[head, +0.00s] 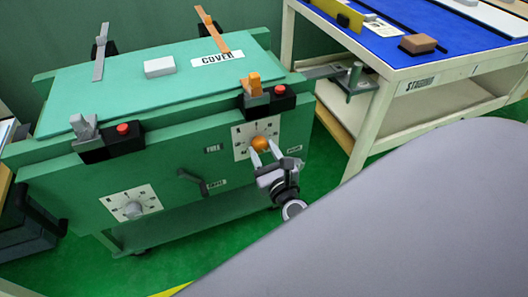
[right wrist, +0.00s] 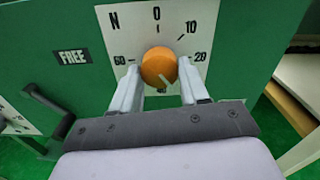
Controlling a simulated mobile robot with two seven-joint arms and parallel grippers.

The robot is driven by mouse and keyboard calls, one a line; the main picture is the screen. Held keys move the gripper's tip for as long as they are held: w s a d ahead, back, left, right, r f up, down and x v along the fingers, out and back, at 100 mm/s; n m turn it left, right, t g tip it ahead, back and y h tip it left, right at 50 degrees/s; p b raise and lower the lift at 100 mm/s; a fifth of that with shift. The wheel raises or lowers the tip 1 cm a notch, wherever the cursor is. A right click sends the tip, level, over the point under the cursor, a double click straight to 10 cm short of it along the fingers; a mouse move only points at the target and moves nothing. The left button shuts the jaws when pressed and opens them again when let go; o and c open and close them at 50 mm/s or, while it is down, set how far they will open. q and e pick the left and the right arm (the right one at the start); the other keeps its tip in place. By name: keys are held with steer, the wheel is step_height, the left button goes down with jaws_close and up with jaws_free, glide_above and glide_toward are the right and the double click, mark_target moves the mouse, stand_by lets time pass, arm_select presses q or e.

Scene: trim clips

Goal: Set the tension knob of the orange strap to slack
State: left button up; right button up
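The orange tension knob (head: 260,143) sits on a white dial plate (head: 242,141) on the right of the green cart's front. In the right wrist view the knob (right wrist: 158,66) is centred among marks including N, 0, 10, 20 and 60. Its exact setting is hard to read. My right gripper (right wrist: 159,75) has its two fingers apart, one on each side of the knob, with no clear grip on it. The orange strap (head: 212,34) shows at the cover's back, and its orange buckle (head: 253,85) at the front edge. My left gripper is out of view.
A grey knob (head: 132,208) with its own dial is at the cart's lower left. A dark lever (head: 193,181) juts out between the dials. Red buttons (head: 123,129) sit by the buckles. A blue-topped staging table (head: 395,50) stands at the right.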

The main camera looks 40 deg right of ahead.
steer(key=c, duration=0.5)
steer(key=shift+o, duration=0.3)
